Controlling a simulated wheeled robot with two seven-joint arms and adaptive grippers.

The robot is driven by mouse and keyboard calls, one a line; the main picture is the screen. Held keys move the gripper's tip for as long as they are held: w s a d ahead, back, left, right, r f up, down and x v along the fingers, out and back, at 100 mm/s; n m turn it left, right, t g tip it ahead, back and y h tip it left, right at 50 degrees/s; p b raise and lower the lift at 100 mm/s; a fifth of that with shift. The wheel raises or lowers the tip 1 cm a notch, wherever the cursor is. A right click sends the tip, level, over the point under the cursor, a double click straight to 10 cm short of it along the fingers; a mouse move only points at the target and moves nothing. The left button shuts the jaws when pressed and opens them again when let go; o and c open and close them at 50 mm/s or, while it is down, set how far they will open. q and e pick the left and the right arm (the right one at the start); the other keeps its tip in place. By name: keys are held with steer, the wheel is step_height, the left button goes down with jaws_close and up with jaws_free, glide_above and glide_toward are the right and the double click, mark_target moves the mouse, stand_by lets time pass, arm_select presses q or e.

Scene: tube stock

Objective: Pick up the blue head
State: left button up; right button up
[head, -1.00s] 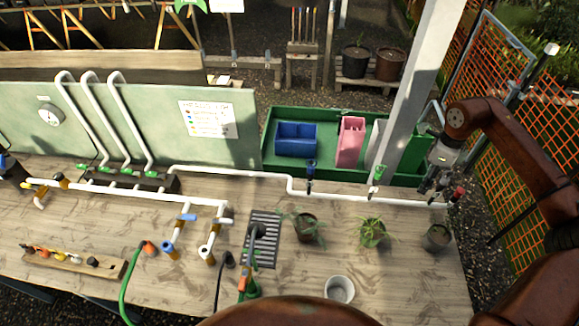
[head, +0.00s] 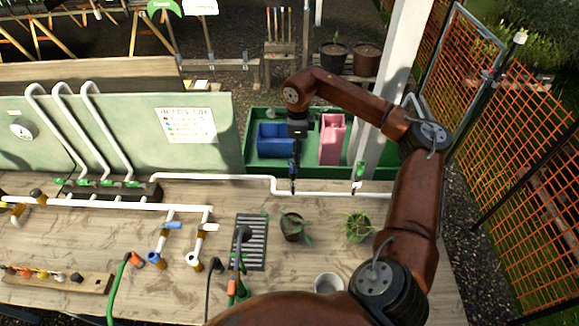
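The blue head (head: 292,171) sits upright on the white pipe along the back of the bench, in the head view. My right gripper (head: 297,149) hangs straight down directly above it, its dark fingers at or very near the head's top. The fingers overlap the head's upper part, so I cannot tell whether they touch it or how far they are open. My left gripper is not in view.
A green-topped head (head: 359,172) stands on the pipe to the right. Behind is a green tray (head: 257,164) with a blue bin (head: 270,140) and a pink bin (head: 332,140). Potted plants (head: 292,228) stand in front. My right arm covers the bench's right end.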

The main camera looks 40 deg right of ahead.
steer(key=f, duration=0.3)
steer(key=f+p, duration=0.1)
steer(key=shift+w+a+f, duration=0.2)
steer(key=shift+w+a, duration=0.05)
steer(key=shift+w, duration=0.15)
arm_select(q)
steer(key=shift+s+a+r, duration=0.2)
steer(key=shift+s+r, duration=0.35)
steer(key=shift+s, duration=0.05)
arm_select(e)
steer(key=shift+f, duration=0.3)
steer(key=c, duration=0.9)
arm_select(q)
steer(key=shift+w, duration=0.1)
arm_select(e)
steer(key=shift+r, duration=0.1)
